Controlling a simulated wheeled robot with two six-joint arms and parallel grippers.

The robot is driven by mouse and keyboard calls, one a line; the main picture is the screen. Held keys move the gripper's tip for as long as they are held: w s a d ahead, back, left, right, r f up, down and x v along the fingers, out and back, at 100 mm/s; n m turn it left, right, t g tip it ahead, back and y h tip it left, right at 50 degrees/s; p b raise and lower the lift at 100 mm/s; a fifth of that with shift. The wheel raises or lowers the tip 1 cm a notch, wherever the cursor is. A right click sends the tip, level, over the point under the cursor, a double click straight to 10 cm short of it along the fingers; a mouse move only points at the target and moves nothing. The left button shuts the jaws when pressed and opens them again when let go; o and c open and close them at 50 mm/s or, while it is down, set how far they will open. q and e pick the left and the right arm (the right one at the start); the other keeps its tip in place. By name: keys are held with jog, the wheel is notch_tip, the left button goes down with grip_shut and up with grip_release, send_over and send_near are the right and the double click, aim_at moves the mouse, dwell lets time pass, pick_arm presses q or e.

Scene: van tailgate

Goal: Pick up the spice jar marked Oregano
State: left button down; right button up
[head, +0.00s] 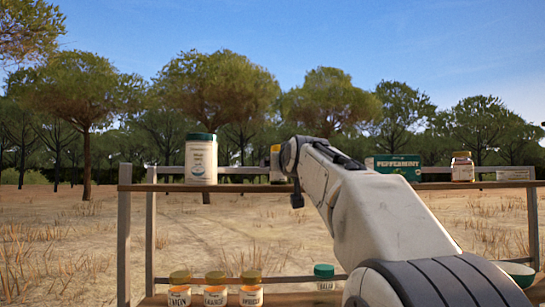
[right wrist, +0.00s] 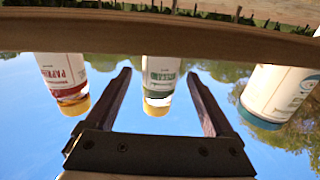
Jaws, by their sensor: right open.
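The Oregano jar (right wrist: 160,76), with a green and white label and yellow lid, appears upside down in the right wrist view. It stands on the upper shelf, between the spread fingers of my right gripper (right wrist: 159,74) in the picture. The gripper is open and empty; I cannot tell how far the jar is from the fingertips. In the head view a yellow-lidded jar (head: 275,162) on the upper shelf is mostly hidden by my right arm; its label cannot be read. My left gripper is not in view.
A paprika jar (right wrist: 63,80) and a white tub (right wrist: 280,95) flank the Oregano jar; the tub (head: 201,160) also shows in the head view. A peppermint box (head: 397,166) and another jar (head: 462,168) stand farther right. Several jars stand on the lower shelf (head: 155,299).

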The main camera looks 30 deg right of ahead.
jog(key=shift+w, duration=0.1)
jog(key=c, duration=1.1)
grip_shut()
jog(key=shift+r, duration=0.15)
